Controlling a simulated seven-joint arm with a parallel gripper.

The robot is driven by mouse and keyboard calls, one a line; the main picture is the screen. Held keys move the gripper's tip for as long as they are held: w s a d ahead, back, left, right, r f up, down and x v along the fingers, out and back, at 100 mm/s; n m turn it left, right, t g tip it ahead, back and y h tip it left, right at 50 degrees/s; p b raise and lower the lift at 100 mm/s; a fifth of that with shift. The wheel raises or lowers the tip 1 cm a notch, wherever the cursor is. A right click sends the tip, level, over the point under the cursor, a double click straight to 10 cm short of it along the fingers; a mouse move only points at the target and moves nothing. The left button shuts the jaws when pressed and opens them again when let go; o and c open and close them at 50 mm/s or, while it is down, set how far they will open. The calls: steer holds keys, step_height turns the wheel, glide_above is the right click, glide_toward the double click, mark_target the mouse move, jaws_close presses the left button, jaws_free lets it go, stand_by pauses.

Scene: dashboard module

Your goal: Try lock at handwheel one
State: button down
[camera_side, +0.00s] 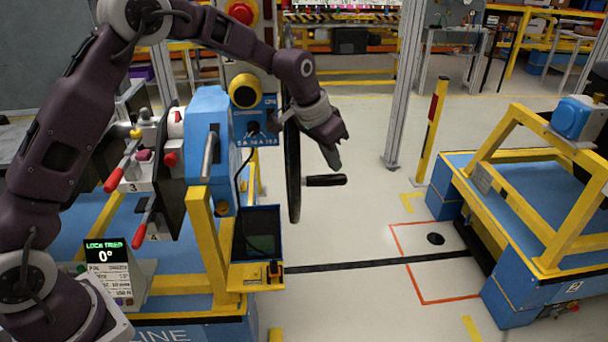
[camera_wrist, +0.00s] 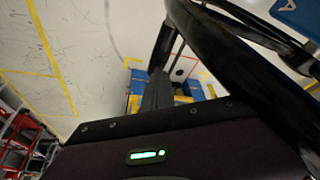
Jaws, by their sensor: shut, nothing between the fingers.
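The handwheel (camera_side: 294,170) is black and stands upright, seen nearly edge-on in the side view, with a black crank handle (camera_side: 325,181) sticking out to the right. Its thick black rim (camera_wrist: 225,60) crosses the upper right of the wrist view. My gripper (camera_side: 333,158) is shut and empty, pointing down just right of the wheel rim and a little above the handle. I cannot tell whether it touches the rim. My fingers (camera_wrist: 157,92) also show in the wrist view, close beside the rim. A small display (camera_side: 105,248) reads "LOCK TRIED" and 0°.
A blue housing (camera_side: 208,140) on a yellow frame (camera_side: 205,250) stands left of the wheel. Red-handled levers (camera_side: 143,222) are farther left. A grey post (camera_side: 403,90) and a yellow-framed blue stand (camera_side: 530,200) are right.

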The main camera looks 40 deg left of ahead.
steer(key=shift+s+a+f, duration=0.1)
steer(key=shift+a+f, duration=0.2)
steer(key=shift+a, duration=0.1)
step_height(320, 180, up, 8)
steer(key=shift+d+r, duration=0.2)
steer(key=shift+d, duration=0.05)
stand_by(0.4)
steer(key=s+a+r, duration=0.1)
steer(key=s+r, duration=0.2)
steer(key=s, duration=0.4)
steer(key=s+a+r+n+y, duration=0.1)
steer(key=s+r, duration=0.3)
steer(key=s, duration=0.4)
steer(key=s+a+r, duration=0.1)
steer(key=s+r, duration=0.2)
steer(key=s, duration=0.4)
steer(key=s+f+n, duration=0.1)
steer(key=s+f, duration=0.1)
steer(key=s, duration=0.7)
steer(key=s+a+f+n+t, duration=0.1)
steer(key=s+f, duration=0.2)
steer(key=s, duration=0.5)
steer(key=shift+s+f, duration=0.25)
steer(key=shift+s, duration=0.15)
